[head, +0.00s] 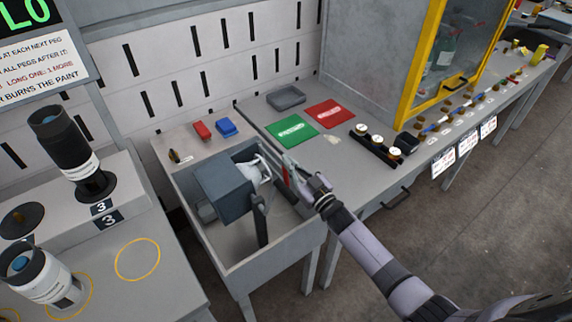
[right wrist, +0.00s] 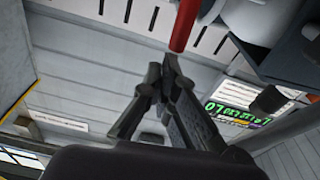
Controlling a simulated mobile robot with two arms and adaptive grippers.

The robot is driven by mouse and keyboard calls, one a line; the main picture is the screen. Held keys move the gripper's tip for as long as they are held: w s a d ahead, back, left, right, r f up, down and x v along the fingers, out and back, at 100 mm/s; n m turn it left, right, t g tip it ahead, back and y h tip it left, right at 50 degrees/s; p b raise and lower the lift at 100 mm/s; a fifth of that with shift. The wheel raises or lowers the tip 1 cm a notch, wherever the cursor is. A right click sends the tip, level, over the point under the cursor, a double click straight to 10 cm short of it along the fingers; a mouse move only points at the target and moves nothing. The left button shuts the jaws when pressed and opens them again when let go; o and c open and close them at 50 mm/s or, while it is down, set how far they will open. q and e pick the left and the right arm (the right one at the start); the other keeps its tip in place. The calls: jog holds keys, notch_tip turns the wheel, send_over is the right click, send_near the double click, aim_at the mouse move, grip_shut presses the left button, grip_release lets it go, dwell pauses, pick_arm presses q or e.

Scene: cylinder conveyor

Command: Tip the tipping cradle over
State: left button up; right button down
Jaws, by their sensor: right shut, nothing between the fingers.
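The tipping cradle (head: 222,190) is a blue-grey box set over a grey open-topped trough (head: 275,255), with white parts at its right side. A red bar (head: 286,175) stands at the cradle's right; in the right wrist view a red bar (right wrist: 185,25) hangs just beyond my fingertips. My right gripper (head: 297,176) is right beside the bar, and its fingers (right wrist: 163,70) are closed with nothing between them. I cannot tell whether they touch the bar. My left gripper is not in view.
A bench to the right carries green (head: 291,130) and red (head: 330,113) mats, a grey tray (head: 286,97) and a dark rack (head: 376,146). Red (head: 201,131) and blue (head: 227,127) blocks lie behind the trough. Dark-and-white cylinders (head: 66,150) stand at left.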

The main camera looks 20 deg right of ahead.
jog(key=shift+w+d+f+m+b, duration=0.1)
jog(key=shift+d+f+m+b, duration=0.25)
jog(key=shift+f+m, duration=0.25)
jog(key=shift+d+f+m+b, duration=0.3)
jog(key=shift+f+m, duration=0.2)
jog(key=shift+f, duration=0.15)
notch_tip(320, 180, up, 5)
jog(key=w+p, duration=0.1)
jog(key=p, duration=0.3)
jog(key=b+v, duration=0.2)
jog(key=v, duration=0.8)
jog(key=shift+a+f+b, duration=0.2)
jog(key=shift+f+b, duration=0.1)
jog(key=shift+b, duration=0.05)
jog(key=shift+h, duration=0.3)
